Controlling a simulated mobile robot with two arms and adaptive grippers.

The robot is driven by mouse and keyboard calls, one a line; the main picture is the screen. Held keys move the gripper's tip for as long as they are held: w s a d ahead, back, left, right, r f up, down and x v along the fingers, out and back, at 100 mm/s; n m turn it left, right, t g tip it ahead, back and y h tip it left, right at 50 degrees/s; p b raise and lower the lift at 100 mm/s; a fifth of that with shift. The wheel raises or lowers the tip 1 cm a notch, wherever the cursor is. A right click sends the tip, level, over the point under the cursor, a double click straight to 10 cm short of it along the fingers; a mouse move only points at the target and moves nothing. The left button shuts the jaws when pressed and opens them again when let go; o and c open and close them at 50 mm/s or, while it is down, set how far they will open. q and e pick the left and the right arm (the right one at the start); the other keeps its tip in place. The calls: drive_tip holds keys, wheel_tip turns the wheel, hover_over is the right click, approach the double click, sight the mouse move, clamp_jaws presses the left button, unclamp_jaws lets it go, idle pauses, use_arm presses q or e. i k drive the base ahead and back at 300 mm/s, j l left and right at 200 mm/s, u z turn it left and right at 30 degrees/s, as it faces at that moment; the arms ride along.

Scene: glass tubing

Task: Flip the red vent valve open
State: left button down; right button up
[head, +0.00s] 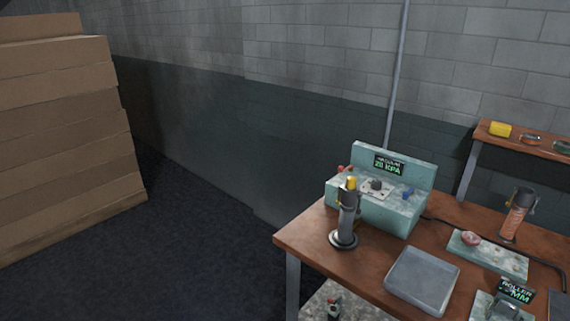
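The red vent valve (345,169) is a small red piece at the left end of the top of a teal vacuum unit (392,218). It is partly behind the yellow-topped metal post, and too small to tell which way its lever is turned. The unit's display (388,166) reads "VACUUM 28 KPA". A dark knob (376,184) on a pale plate and a blue part (407,191) sit to the right of the valve. Neither of my grippers shows in the head view.
A metal post (347,220) with a yellow top stands before the unit on the wooden table (318,248). A grey tray (421,281), a teal slab (487,256), a roller device (511,293) and an orange-banded cylinder (515,216) occupy the right. Stacked cartons (62,130) stand left; floor between is clear.

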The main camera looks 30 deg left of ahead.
sight(341, 169)
drive_tip(key=u, duration=0.65)
drive_tip(key=i+j, duration=0.25)
drive_tip(key=j, duration=0.2)
drive_tip(key=i+j, duration=0.3)
drive_tip(key=j, duration=0.2)
drive_tip(key=i+j+u, duration=0.1)
drive_tip(key=i+j, duration=0.15)
drive_tip(key=j, duration=0.2)
drive_tip(key=i+j, duration=0.3)
drive_tip(key=j, duration=0.15)
drive_tip(key=i+j, duration=0.3)
drive_tip(key=j, duration=0.15)
